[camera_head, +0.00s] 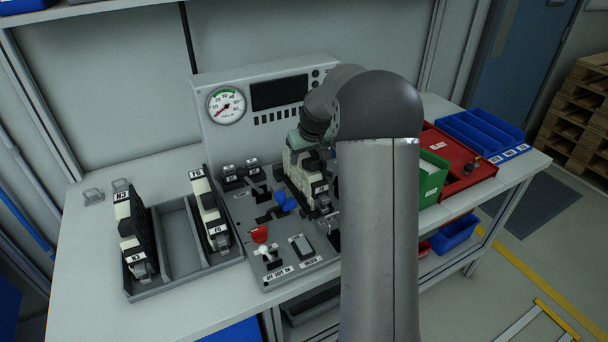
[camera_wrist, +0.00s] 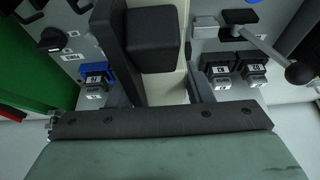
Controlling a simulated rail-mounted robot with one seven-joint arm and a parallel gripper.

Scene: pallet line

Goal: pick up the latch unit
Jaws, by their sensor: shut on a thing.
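The latch unit (camera_head: 303,172), a cream and black block with a label at its lower end, is at the right part of the grey test panel. My gripper (camera_head: 312,138) is over its upper end, shut on it. In the wrist view the latch unit's cream body (camera_wrist: 166,88) and black block sit between my gripper's two dark fingers (camera_wrist: 163,92). I cannot tell whether its underside touches the panel. Two similar units, a left one (camera_head: 133,235) and a right one (camera_head: 211,210), stand in a grey tray (camera_head: 180,240) on the left.
A green bin (camera_head: 433,178), a red tray (camera_head: 470,172) and a blue bin (camera_head: 480,133) stand right. My arm hides the bench's middle right.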

